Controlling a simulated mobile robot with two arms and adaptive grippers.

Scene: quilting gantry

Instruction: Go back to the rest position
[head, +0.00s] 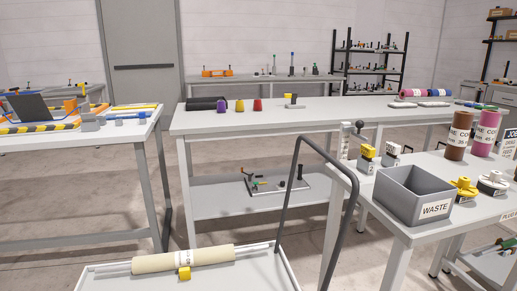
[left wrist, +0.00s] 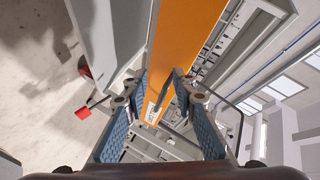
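My left gripper (left wrist: 160,88) shows in the left wrist view, its two blue-padded fingers spread apart. I see nothing held between them. An orange beam (left wrist: 190,40) with a white label runs behind the fingers; I cannot tell its distance. Neither of my grippers shows in the head view, and the right gripper is in no frame.
A trolley (head: 235,272) with a dark handle (head: 284,205) carries a cream roll (head: 185,259) close in front. A grey WASTE bin (head: 405,190) stands on the right table. A long table (head: 340,115) lies ahead, another table (head: 70,145) at left. Floor shows between them.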

